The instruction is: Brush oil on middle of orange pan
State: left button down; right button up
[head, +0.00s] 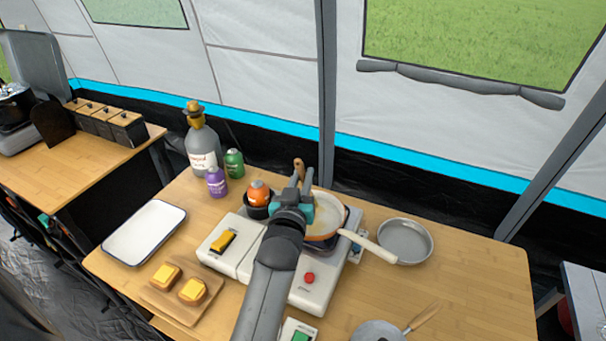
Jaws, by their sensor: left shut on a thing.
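The orange pan (327,212), with a cream inside, an orange outer side and a pale handle, sits on the right part of the white stove. My left gripper (301,190) is over the pan's left side, shut on a brush whose wooden handle end (298,166) sticks up above the fingers. The brush's lower end is hidden behind my gripper, so I cannot tell whether it touches the pan. My arm also covers part of the stove. My right gripper is not in view.
The white stove (320,287) has a red knob. A grey pan (405,241) is at right. A white tray (144,232) and bread board (160,299) are at left.

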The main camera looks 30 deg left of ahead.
pick_arm(q)
jog(key=shift+w+d+f+n+g+h+p, duration=0.1)
jog(key=shift+w+f+n+g+h+p, duration=0.1)
jog(key=shift+f+n, duration=0.2)
jog(key=shift+w+d+f+n+g+h+p, duration=0.1)
jog(key=shift+w+f+n, duration=0.15)
jog(key=shift+f, duration=0.2)
jog(key=shift+s, duration=0.1)
notch_tip(320, 180, up, 6)
jog(key=p, duration=0.6)
jog(key=shift+r, duration=0.15)
jog(key=shift+p, duration=0.35)
notch_tip(320, 180, up, 3)
jog(key=p, duration=0.3)
jog(key=shift+r, duration=0.1)
